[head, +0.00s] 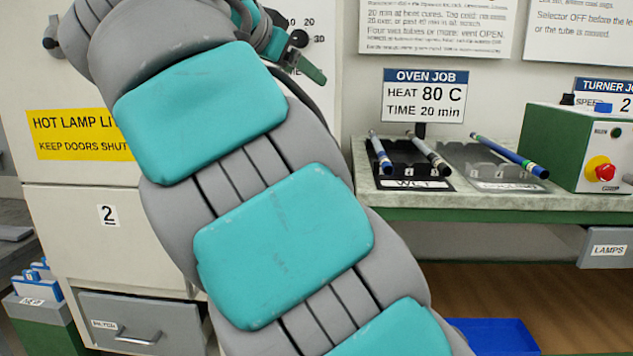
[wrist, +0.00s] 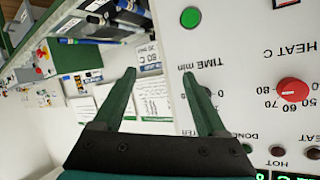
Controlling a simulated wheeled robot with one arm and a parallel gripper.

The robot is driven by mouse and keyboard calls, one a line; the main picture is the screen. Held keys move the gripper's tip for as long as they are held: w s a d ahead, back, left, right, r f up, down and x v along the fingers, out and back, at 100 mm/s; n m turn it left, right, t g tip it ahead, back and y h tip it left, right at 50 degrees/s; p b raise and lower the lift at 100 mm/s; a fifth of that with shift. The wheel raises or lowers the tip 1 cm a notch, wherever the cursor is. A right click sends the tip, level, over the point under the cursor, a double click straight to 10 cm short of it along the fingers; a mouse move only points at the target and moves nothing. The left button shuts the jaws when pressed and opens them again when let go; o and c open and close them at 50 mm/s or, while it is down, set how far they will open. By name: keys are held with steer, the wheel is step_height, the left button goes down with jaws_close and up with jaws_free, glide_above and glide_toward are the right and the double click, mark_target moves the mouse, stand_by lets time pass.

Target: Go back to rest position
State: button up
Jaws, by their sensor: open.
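My gripper (wrist: 159,72) is open and empty in the wrist view, its two dark green fingers apart. Between and beyond them are the edge of the white oven panel and the wall. The oven panel (wrist: 240,75) carries a green button (wrist: 190,17), a red HEAT dial (wrist: 292,90) and a TIME dial partly hidden by the right finger. In the head view my gripper (head: 298,60) is at the top, near the panel's scale, partly hidden by my arm. My arm crosses the picture from bottom centre to upper left and covers much of the oven front.
On the bench (head: 440,200) a WET rack (head: 410,172) bears a blue-marked rod (head: 380,155) and a grey rod (head: 428,153). Another rack beside it bears a blue rod (head: 508,156). A green control box (head: 560,145) stands right. A blue bin (head: 495,338) sits below.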

steer(key=s+d+f+n+g, duration=0.2)
steer(key=s+d+f+g, duration=0.2)
steer(key=d+f, duration=0.65)
steer(key=s+d+f+n+g, duration=0.2)
steer(key=s+d+f+g, duration=0.25)
steer(key=d+f, duration=0.65)
steer(key=s+a+f+n+g+y, duration=0.1)
steer(key=s+f+n+g+y, duration=0.1)
steer(key=s+f, duration=1.1)
steer(key=s+a+f+n+g+y+p, duration=0.1)
steer(key=s+a+f+n+g+y, duration=0.1)
steer(key=s+f, duration=1.1)
steer(key=s+n+g+y, duration=0.1)
steer(key=s+y, duration=0.1)
steer(key=shift+s+a+f, duration=0.25)
steer(key=shift+s, duration=0.05)
steer(key=shift+g, duration=0.25)
